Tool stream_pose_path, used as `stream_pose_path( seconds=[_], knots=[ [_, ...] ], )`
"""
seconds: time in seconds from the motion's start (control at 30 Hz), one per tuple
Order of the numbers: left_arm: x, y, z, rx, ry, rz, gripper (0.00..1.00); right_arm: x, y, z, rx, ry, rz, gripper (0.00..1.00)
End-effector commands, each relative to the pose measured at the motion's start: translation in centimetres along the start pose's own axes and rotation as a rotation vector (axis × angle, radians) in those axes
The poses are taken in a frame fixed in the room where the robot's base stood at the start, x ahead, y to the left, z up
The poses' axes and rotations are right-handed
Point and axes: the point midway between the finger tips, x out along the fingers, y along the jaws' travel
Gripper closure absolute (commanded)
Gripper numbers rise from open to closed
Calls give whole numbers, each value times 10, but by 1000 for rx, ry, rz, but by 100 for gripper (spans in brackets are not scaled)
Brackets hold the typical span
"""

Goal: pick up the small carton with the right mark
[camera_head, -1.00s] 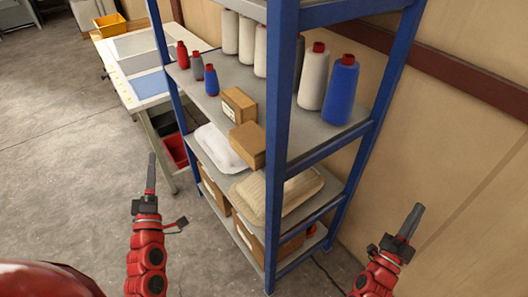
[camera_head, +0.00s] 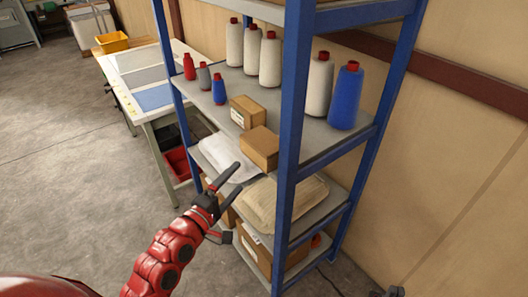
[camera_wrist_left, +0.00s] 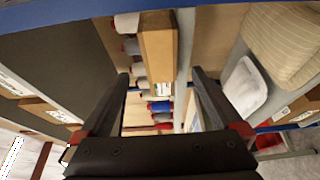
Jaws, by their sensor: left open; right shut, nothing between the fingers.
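Two small brown cartons sit on the upper shelf. The left carton (camera_head: 247,112) has a pale label on its front face. The right carton (camera_head: 260,148) is nearer the front edge; I see no clear mark on it from here. My left gripper (camera_head: 230,203) is open and empty, in front of the shelves and below the cartons. In the left wrist view a small carton (camera_wrist_left: 158,50) with a pale patch at its end shows beyond the fingers; I cannot tell which of the two it is. Only a dark bit of my right gripper (camera_head: 392,292) shows at the bottom edge.
A blue shelf post (camera_head: 289,150) stands right of the cartons. White spools (camera_head: 270,58) and a blue spool (camera_head: 345,95) stand behind. A white bag (camera_head: 228,158) and a beige bag (camera_head: 285,200) lie on the shelf below. A table (camera_head: 140,85) is at left.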

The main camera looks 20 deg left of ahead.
Motion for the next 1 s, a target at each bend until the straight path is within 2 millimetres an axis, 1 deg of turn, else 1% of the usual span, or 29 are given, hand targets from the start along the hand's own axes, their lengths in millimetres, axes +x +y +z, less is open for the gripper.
stream_pose_path(
  seconds=[0.03,0.23,0.3,0.53,0.7,0.8,0.9,1.0],
  knots=[
    [9,4,1,-1,-4,-3,0,8,0,-1,0,-1,0,100],
    [38,3,0,-4,-2,-3,0,18,1,-3,0,-2,1,100],
    [45,2,0,-2,0,-1,0,20,1,-3,0,-2,1,100],
    [57,3,-1,-2,0,1,0,25,2,-4,0,-2,1,100],
    [78,3,-2,-2,-2,-1,0,38,2,-6,0,-2,1,100],
    [90,0,-3,-2,-2,-3,0,41,2,-6,0,-3,1,100],
    [99,0,-4,-2,1,0,0,43,3,-7,0,-3,1,100],
    [102,0,-5,-2,3,1,0,44,3,-7,0,-3,1,100]
  ],
)
